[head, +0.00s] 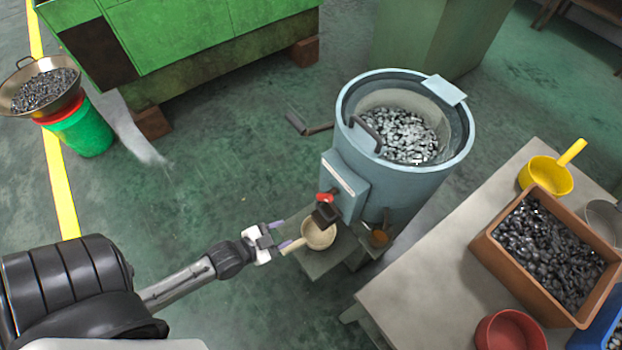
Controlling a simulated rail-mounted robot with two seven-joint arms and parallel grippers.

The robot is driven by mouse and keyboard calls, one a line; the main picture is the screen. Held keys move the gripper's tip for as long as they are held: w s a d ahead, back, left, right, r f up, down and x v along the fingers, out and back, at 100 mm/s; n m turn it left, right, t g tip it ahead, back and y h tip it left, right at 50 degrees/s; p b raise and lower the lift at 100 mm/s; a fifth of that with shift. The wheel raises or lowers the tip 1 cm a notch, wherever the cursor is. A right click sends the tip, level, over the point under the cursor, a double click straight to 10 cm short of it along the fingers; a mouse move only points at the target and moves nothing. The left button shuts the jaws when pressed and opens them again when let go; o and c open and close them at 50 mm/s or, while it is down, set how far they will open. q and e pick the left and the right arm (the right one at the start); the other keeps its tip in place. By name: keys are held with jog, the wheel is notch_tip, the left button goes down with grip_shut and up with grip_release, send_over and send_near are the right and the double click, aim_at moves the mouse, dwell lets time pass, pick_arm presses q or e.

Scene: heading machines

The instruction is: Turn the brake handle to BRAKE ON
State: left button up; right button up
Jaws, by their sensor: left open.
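The light-blue drum machine (408,188) stands right of centre, with a box on its front left side. A red knob (326,197) and a black block (325,214) are on the front of this box. A dark bent lever (308,129) sticks out left of the drum and looks like the brake handle. No BRAKE ON marking can be read. My left gripper (282,235) is open and empty, left of and below the box, beside a cream bowl's handle. I cannot tell whether it touches that handle. My right gripper is out of view.
The cream bowl (318,234) sits on a low step below the box. A table (420,280) at the right holds a brown crate (488,240) of metal pieces, a yellow scoop (546,176) and a red bowl (510,332).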

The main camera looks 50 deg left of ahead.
aim_at(322, 200)
pick_arm(q)
notch_tip(322, 200, up, 6)
jog(key=w+f+m+t, duration=0.1)
jog(key=w+m+t, duration=0.1)
jog(key=t, duration=0.2)
jog(key=w+b, duration=0.1)
jog(key=w, duration=0.2)
jog(key=w+d+b, duration=0.1)
jog(key=w, duration=0.3)
jog(key=w+b, duration=0.1)
jog(key=w, duration=0.3)
jog(key=shift+w+d+r, duration=0.25)
jog(key=shift+d, duration=0.1)
jog(key=shift+w+b, duration=0.35)
jog(key=shift+w, duration=0.25)
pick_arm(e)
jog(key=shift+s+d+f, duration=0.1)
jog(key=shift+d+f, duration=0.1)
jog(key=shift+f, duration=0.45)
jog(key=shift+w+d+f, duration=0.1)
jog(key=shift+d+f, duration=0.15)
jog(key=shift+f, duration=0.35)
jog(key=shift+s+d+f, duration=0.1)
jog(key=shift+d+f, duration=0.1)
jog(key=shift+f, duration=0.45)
pick_arm(q)
jog(key=shift+d, duration=0.1)
jog(key=shift+c, duration=0.4)
